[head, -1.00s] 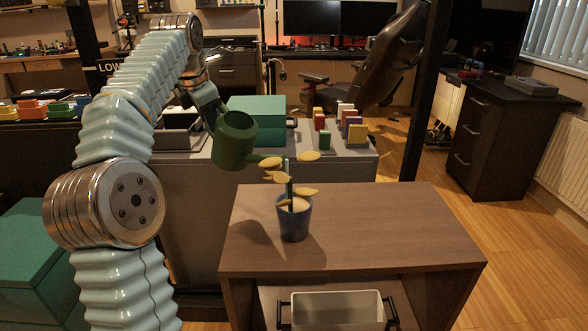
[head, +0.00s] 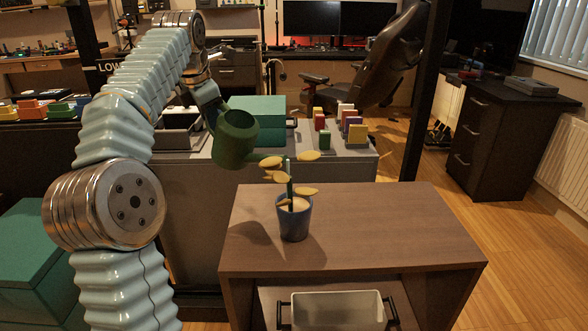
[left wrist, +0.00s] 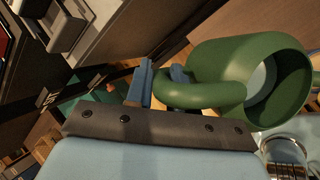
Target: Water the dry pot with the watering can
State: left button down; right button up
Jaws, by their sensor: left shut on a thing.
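A green watering can (head: 234,140) is held in the air to the left of the potted plant, its spout pointing right toward the leaves. My left gripper (left wrist: 160,85) is shut on the can's handle; the can's open top (left wrist: 275,88) shows in the left wrist view. In the head view the gripper's fingers are mostly hidden behind the can. A blue pot (head: 294,218) with pale dry soil and a plant with yellow leaves (head: 306,191) stands upright on a brown wooden table (head: 400,225). My right gripper is not in view.
A white bin (head: 337,311) with dark handles sits on the shelf under the tabletop. Behind, a grey counter holds a teal box (head: 257,110) and several coloured blocks (head: 354,133). The table's right half is clear.

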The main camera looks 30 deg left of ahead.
pick_arm(q)
jog(key=shift+d+r, duration=0.2)
jog(key=shift+r, duration=0.15)
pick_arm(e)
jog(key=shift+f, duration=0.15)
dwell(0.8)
